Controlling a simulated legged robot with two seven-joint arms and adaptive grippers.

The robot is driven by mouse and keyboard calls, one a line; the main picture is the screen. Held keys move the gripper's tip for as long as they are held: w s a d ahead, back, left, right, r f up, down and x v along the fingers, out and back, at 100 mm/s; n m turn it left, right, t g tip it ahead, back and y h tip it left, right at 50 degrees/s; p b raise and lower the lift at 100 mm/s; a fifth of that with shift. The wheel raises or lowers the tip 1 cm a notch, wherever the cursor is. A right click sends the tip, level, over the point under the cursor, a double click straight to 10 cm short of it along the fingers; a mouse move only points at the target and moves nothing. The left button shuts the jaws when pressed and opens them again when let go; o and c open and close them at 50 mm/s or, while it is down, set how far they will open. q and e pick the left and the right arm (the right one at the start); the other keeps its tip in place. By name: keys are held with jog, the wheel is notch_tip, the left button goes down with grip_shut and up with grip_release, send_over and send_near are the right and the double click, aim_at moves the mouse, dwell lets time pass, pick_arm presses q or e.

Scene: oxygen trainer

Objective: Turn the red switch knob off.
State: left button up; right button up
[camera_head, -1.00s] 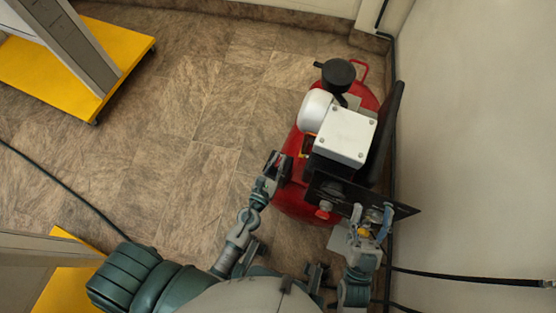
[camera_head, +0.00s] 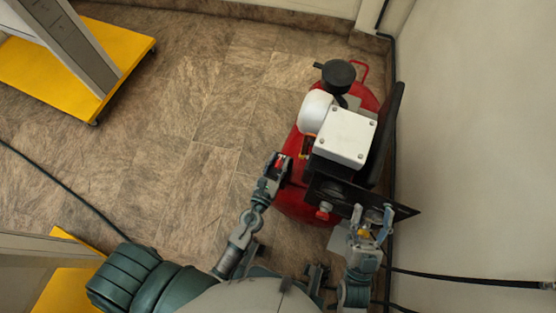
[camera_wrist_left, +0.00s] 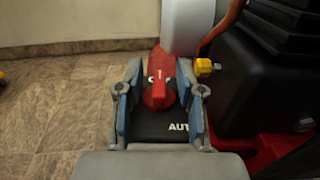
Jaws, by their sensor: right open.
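The red switch knob (camera_wrist_left: 158,94) shows in the left wrist view on a black face with white lettering reading "AUT", the rest hidden. It stands between the two blue-padded fingers of my left gripper (camera_wrist_left: 160,106), which is open, with a gap on each side of the knob. In the head view my left gripper (camera_head: 277,164) is at the left side of the red compressor tank (camera_head: 297,205), with a bit of red between its fingers. My right gripper (camera_head: 371,219) is open at the dark panel (camera_head: 340,194) on the compressor's near side.
A white box (camera_head: 346,136) and a black cap (camera_head: 338,73) sit on top of the compressor. The wall (camera_head: 470,150) is close on the right, with a black hose (camera_head: 460,279). A yellow-based stand (camera_head: 110,85) is at the upper left. The tiled floor between is clear.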

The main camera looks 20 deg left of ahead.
pick_arm(q)
jog(key=s, duration=1.2)
jog(key=shift+a, duration=0.15)
jog(key=shift+f, duration=0.1)
